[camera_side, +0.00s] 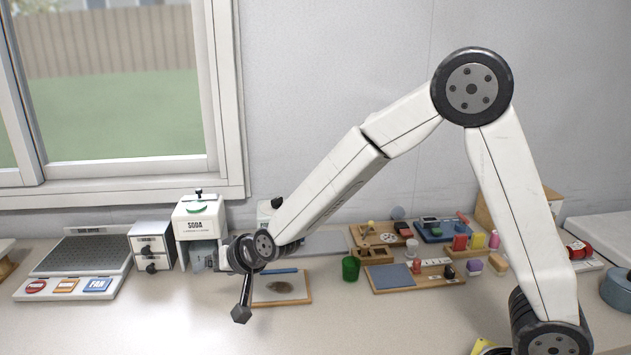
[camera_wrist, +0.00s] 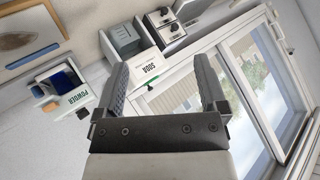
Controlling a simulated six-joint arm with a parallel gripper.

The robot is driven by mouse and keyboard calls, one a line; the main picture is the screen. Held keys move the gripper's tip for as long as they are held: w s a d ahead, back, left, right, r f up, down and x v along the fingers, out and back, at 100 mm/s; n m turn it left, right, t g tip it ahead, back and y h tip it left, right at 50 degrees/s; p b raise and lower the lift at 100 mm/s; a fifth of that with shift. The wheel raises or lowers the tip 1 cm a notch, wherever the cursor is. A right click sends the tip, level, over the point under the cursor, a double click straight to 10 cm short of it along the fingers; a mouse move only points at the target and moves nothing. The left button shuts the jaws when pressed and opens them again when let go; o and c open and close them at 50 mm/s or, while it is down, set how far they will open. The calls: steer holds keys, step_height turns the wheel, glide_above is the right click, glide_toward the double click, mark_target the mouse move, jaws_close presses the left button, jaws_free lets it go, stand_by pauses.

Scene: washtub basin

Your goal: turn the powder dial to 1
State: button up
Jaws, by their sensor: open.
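The white dispenser labelled POWDER (camera_wrist: 78,99) stands at the left of the wrist view, with a dark blue opening. In the side view a white box (camera_side: 266,208), probably this dispenser, is mostly hidden behind my arm. I cannot make out its dial or setting in either view. My gripper (camera_wrist: 160,68) is open and empty, its two dark fingers wide apart. In the wrist view the powder dispenser lies left of the fingers, apart from them. In the side view my wrist (camera_side: 262,246) is in front of the dispensers, and the fingers are hard to make out.
A framed board (camera_side: 281,288), a green cup (camera_side: 350,268) and a tool board (camera_side: 414,277) lie right.

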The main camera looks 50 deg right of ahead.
steer(key=s+d+f+n+g+h, duration=0.1)
steer(key=s+d+f+n+g, duration=0.2)
steer(key=s, duration=0.5)
steer(key=s+d+g, duration=0.2)
steer(key=s+d, duration=0.3)
steer(key=s, duration=0.2)
steer(key=s+d+f+n+g+h, duration=0.1)
steer(key=s+d+f+n+g, duration=0.2)
steer(key=s, duration=0.5)
steer(key=w+d+r+m+t+y, duration=0.2)
steer(key=w+m+y, duration=0.1)
steer(key=w+m, duration=0.95)
steer(key=m+t+h, duration=0.3)
steer(key=m+t, duration=0.6)
steer(key=m, duration=1.5)
glide_toward(278, 199)
steer(key=w, duration=0.2)
steer(key=shift+s+d+f, duration=0.2)
steer(key=shift+d+f, duration=0.1)
steer(key=shift+f, duration=0.15)
steer(key=shift+w+f, duration=0.1)
steer(key=shift+x, duration=3.75)
